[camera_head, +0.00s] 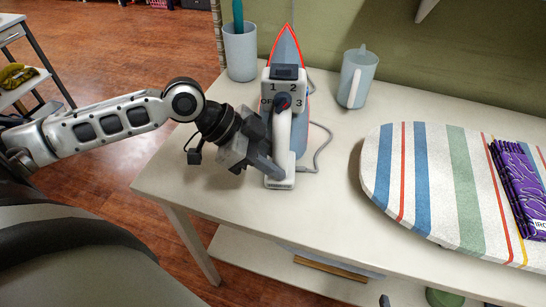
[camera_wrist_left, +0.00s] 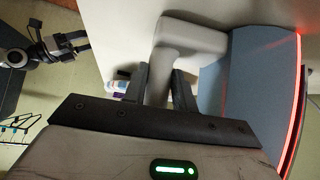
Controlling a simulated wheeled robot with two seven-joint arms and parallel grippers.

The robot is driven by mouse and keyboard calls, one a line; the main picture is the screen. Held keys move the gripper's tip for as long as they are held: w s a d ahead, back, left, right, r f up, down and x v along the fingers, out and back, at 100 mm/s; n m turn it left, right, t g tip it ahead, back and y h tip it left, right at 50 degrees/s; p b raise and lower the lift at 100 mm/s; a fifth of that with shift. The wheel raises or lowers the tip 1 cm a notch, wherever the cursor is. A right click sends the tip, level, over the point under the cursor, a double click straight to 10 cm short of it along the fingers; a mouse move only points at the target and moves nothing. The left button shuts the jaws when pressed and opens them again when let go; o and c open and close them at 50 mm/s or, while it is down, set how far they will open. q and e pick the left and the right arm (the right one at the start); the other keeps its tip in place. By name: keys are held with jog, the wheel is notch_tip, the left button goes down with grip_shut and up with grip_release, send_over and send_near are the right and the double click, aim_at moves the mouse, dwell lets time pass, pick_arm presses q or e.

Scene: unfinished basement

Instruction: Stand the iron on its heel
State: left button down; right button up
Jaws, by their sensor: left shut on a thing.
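The iron (camera_head: 285,85) has a white handle, a dial marked 1, 2, 3 and a blue-grey sole with a red-lit edge. In the head view it is near upright above the left part of the table, tip up, dial and handle facing me. I cannot tell whether its heel touches the table. My left gripper (camera_head: 272,168) is shut on the white handle from the left. The left wrist view shows the handle (camera_wrist_left: 180,45) between the fingers (camera_wrist_left: 160,88), with the sole (camera_wrist_left: 250,80) to the right. My right gripper (camera_wrist_left: 72,42) seems to show at upper left there, its jaws unclear.
The white table (camera_head: 225,190) also holds a blue cup (camera_head: 240,55) behind left, a pale mug (camera_head: 357,80) behind right, and a striped ironing board (camera_head: 435,180) with purple packaging (camera_head: 518,190). The iron's grey cord (camera_head: 323,150) lies beside it.

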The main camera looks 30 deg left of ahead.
pick_arm(q)
jog(key=shift+w+r, duration=0.1)
jog(key=shift+w, duration=0.05)
jog(key=c, duration=1.1)
grip_release()
jog(key=shift+o, duration=0.2)
jog(key=shift+s+f, duration=0.25)
jog(key=shift+f, duration=0.1)
jog(key=p+v, duration=0.6)
jog(key=v, duration=1)
jog(key=shift+r, duration=0.2)
pick_arm(e)
jog(key=r, duration=0.1)
jog(key=d+r, duration=0.1)
jog(key=shift+s+r+h, duration=0.15)
jog(key=shift+r+h, duration=0.15)
jog(key=shift+s, duration=0.1)
